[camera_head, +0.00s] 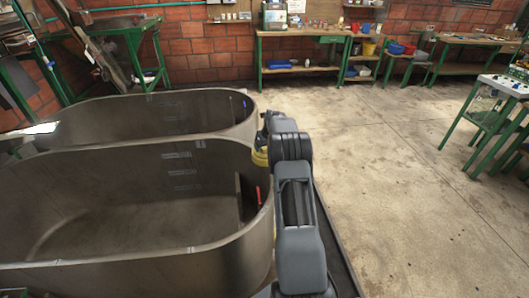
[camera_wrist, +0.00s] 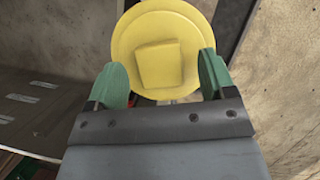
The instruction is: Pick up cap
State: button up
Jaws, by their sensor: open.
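The cap is a round yellow disc with a raised square grip in its middle; it fills the upper centre of the wrist view (camera_wrist: 185,22). In the head view a small part of the yellow cap (camera_head: 260,158) shows between the vats, left of my arm. My gripper (camera_wrist: 162,78) is open, with one green finger on each side of the raised square. I cannot tell whether the fingers touch the cap. In the head view my gripper is mostly hidden behind my arm.
Two large metal vats stand at the left, the near one (camera_head: 150,250) and the far one (camera_head: 110,112), close beside my arm. A green workbench (camera_head: 305,70) stands along the back wall. Another green table (camera_head: 490,118) is at the right. The concrete floor (camera_head: 400,190) between is clear.

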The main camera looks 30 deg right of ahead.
jog(key=shift+w+f, duration=0.2)
jog(key=shift+f, duration=0.15)
jog(key=c, duration=1.1)
jog(key=shift+r, duration=0.1)
